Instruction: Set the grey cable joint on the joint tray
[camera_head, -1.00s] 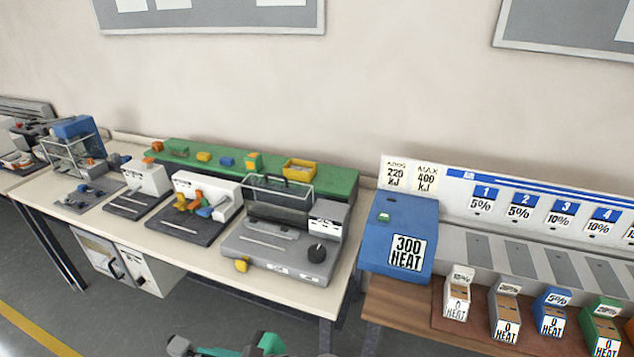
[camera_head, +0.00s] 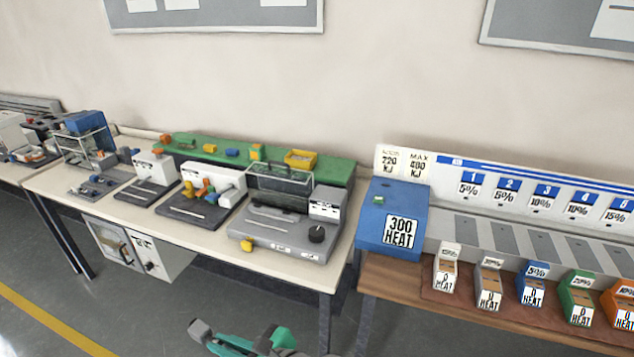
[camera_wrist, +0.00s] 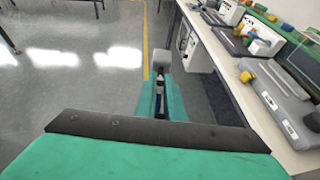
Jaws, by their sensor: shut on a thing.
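My gripper (camera_wrist: 161,98) has green jaws and is shut on a small grey piece (camera_wrist: 163,62), which I take to be the grey cable joint; it sticks out past the fingertips. In the head view the piece (camera_head: 199,329) and the green jaws (camera_head: 240,344) show at the bottom edge, in front of the bench and apart from it. I cannot tell which surface is the joint tray. A grey plate (camera_head: 82,193) with blue pieces lies at the bench's left, and a green board (camera_head: 335,172) with coloured pieces runs along its back.
The pale bench (camera_head: 150,222) carries white machines on dark bases and a grey machine (camera_head: 290,240) with a clear cover. A yellow piece (camera_head: 247,244) sits at its front. A blue heat box (camera_head: 392,220) and several labelled boxes stand right. The floor (camera_wrist: 75,60) left of my gripper is clear.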

